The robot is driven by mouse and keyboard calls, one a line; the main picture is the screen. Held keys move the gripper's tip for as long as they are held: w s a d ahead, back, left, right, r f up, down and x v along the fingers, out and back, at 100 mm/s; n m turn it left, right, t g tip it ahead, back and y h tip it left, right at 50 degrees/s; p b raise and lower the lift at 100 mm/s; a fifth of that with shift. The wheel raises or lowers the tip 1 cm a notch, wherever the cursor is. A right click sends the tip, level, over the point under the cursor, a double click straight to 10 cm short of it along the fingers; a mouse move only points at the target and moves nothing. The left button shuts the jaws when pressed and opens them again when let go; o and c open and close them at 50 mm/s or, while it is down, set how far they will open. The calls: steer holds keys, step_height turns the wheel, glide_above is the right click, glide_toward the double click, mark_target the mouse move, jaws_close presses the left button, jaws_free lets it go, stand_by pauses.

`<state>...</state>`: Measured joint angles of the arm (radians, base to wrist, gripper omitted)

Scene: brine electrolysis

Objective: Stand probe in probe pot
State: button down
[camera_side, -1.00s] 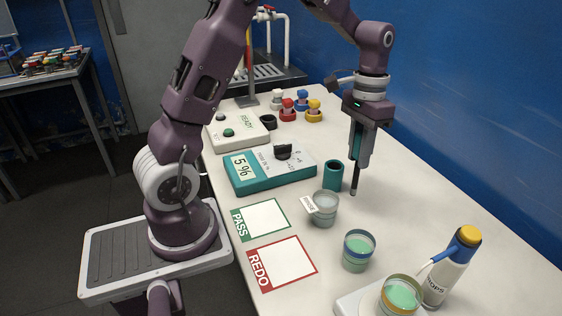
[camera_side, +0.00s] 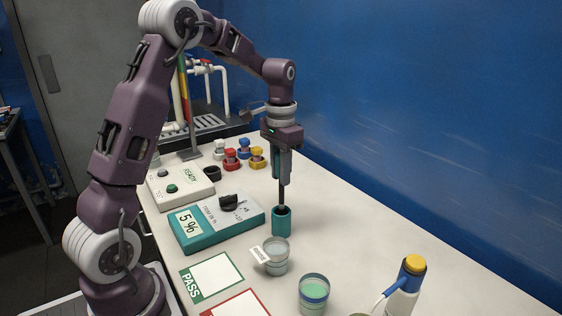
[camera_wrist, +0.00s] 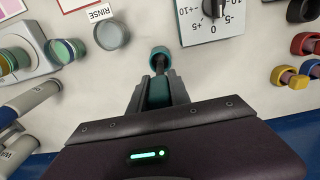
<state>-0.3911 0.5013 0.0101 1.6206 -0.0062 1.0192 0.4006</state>
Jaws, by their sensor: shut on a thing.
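The probe (camera_side: 282,195) has a teal body and a thin dark rod. My gripper (camera_side: 281,178) is shut on its body and holds it upright. The probe pot (camera_side: 281,224) is a small teal cup standing on the bench below my gripper. In the side view the rod's lower end meets the pot's mouth and seems to dip inside; its tip is hidden. The wrist view shows the probe (camera_wrist: 158,88) between my gripper's fingers (camera_wrist: 159,84), with the rod reaching the rim of the pot (camera_wrist: 160,53). How deep it sits I cannot tell.
A rinse cup (camera_side: 276,260) stands close in front of the pot. The teal meter (camera_side: 215,222) lies to its left. A green-filled cup (camera_side: 313,294) and a drops bottle (camera_side: 405,290) are nearer the camera. The bench to the right is clear.

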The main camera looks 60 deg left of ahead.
steer(key=shift+f, duration=3.15)
steer(key=c, duration=1.1)
jaws_free()
step_height(320, 180, up, 7)
steer(key=shift+r, duration=0.1)
